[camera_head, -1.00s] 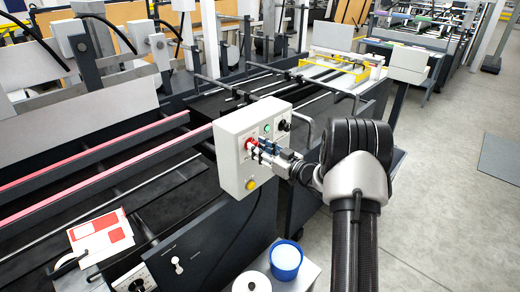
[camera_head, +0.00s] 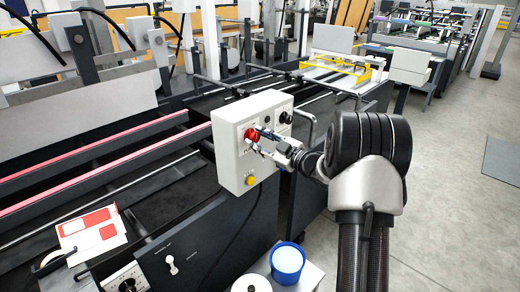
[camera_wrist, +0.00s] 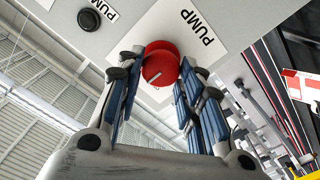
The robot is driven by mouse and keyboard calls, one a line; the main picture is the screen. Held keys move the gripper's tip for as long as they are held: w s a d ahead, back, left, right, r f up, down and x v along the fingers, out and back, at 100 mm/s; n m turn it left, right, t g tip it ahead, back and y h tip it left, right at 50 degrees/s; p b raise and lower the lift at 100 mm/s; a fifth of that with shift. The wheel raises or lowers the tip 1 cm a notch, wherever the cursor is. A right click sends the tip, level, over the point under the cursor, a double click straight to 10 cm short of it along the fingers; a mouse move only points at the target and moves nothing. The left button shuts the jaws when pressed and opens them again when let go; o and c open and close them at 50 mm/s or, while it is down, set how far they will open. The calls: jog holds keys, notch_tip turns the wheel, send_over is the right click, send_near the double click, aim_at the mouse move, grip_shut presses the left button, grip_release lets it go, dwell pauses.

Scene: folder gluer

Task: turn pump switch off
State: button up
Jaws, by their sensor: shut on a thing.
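In the wrist view the red knob (camera_wrist: 160,66) sits on a white plate labelled PUMP (camera_wrist: 192,28). My gripper (camera_head: 258,142) reaches the knob from the right. In the wrist view my gripper (camera_wrist: 158,82) has its blue-padded fingers on either side of the knob, shut on it. The finger contact is partly hidden.
The box also carries a green button (camera_head: 267,121), a black knob (camera_head: 285,117) and a yellow button (camera_head: 251,180). A blue-topped tub (camera_head: 288,261) and a white roll (camera_head: 251,283) stand below. Open floor (camera_head: 450,190) lies to the right.

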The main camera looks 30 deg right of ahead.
jog(key=n+b, duration=0.1)
jog(key=n, duration=0.1)
jog(key=n+b, duration=0.1)
jog(key=b, duration=0.1)
jog(key=shift+a+f+n+b, duration=0.1)
jog(key=shift+f+n+b, duration=0.1)
jog(key=shift+n+b, duration=0.15)
jog(key=shift+r+n+b, duration=0.1)
jog(key=shift+n+b, duration=0.55)
jog(key=shift+n, duration=1.1)
jog(key=o, duration=1)
jog(key=shift+o, duration=0.2)
jog(key=shift+s, duration=0.1)
jog(key=v, duration=1.2)
